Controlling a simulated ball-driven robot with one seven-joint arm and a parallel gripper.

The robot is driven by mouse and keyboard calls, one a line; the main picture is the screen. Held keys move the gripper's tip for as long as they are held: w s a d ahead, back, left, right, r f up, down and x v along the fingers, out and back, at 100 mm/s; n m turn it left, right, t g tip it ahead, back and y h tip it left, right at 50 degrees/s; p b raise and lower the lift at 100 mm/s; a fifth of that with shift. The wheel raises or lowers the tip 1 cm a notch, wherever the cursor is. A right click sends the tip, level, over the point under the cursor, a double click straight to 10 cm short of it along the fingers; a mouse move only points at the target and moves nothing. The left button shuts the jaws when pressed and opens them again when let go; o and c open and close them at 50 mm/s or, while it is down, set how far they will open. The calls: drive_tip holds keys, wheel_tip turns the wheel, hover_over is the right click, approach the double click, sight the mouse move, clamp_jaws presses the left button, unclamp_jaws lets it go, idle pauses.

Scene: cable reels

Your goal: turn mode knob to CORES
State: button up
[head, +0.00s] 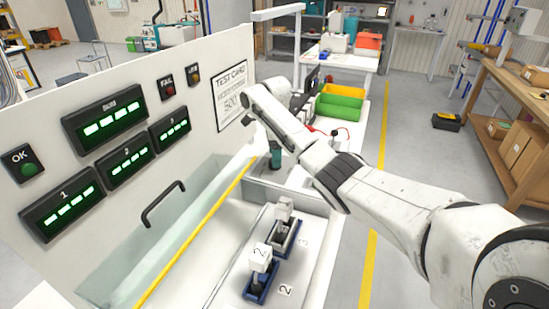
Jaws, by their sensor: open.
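I cannot make out a mode knob or a CORES mark in the head view. The white test panel (214,165) at the left carries green displays marked SUM (105,118), 1 (62,204), 2 (130,162) and 3 (170,134). It also has a green OK lamp (28,168), a red FAIL lamp (168,89) and a second small lamp box (193,74). My white arm reaches from the lower right to beside the TEST CARD sign (230,97). My gripper does not show clearly; the far end of the arm hides it.
Two white-topped clamps, one (261,252) nearer and one (284,210) farther, stand in blue-based holders on the bench. A black handle (163,204) sits on a clear guard. Green (339,107) and yellow bins lie beyond my arm.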

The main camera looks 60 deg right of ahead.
drive_tip(key=shift+f, duration=1.15)
drive_tip(key=shift+c, duration=0.4)
drive_tip(key=c, duration=1)
drive_tip(key=shift+o, duration=0.2)
